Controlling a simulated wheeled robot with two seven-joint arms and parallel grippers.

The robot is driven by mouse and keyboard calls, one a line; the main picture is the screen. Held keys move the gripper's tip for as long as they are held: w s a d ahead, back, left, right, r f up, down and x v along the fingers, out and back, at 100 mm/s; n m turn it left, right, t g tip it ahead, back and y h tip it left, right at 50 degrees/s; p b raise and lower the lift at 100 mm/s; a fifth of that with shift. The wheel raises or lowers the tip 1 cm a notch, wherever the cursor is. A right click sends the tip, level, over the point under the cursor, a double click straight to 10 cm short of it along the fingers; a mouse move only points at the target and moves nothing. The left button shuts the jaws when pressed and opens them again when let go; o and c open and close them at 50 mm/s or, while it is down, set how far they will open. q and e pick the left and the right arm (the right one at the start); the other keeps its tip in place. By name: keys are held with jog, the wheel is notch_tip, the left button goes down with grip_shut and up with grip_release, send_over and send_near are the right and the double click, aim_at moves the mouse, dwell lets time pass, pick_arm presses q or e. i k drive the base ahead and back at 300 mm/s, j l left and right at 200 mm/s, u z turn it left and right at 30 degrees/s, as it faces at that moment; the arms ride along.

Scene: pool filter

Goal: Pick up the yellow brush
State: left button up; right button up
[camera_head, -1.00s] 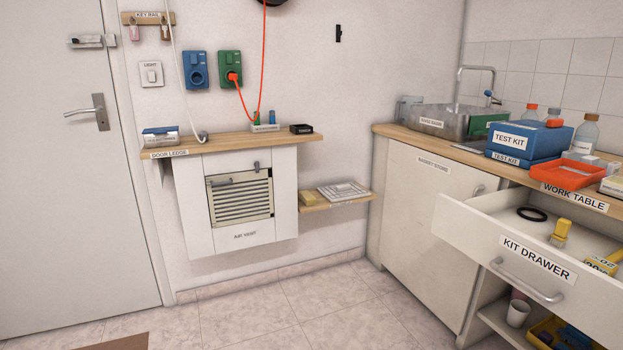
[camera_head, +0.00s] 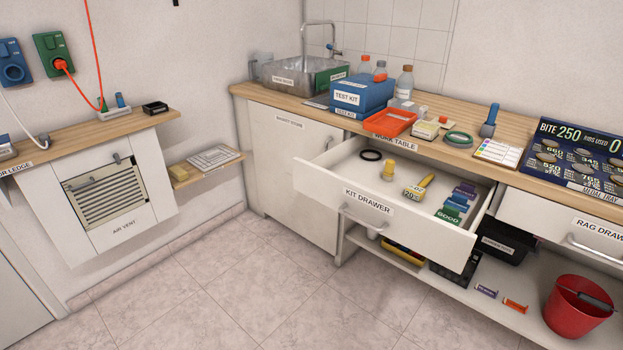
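A small yellow item that looks like the yellow brush (camera_head: 388,169) stands in the open kit drawer (camera_head: 370,205), right of a black ring (camera_head: 371,155). It is small, so its bristles are hard to make out. A second yellow item with a long thin part and a printed label (camera_head: 414,193) lies to its right in the same drawer. Neither of my grippers is in view.
Colored blocks (camera_head: 457,203) sit at the drawer's right end. Above, the work table (camera_head: 460,133) carries a blue test kit (camera_head: 362,92), an orange tray (camera_head: 389,122) and a blue-handled tool (camera_head: 489,121). A red bucket (camera_head: 577,308) stands at lower right. The tiled floor (camera_head: 270,290) is clear.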

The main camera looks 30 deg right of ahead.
aim_at(388, 173)
jog(key=z, duration=1.35)
jog(key=i+j+z, duration=0.6)
jog(key=j, duration=0.3)
jog(key=i+j+z, duration=0.35)
jog(key=j, duration=0.25)
jog(key=i+j+z, duration=0.3)
jog(key=j, duration=0.3)
jog(key=j+z, duration=0.3)
jog(key=j, duration=0.35)
jog(key=i+j+z, duration=0.1)
jog(key=j+z, duration=0.2)
jog(key=j, duration=0.4)
jog(key=j+z, duration=0.3)
jog(key=j, duration=0.4)
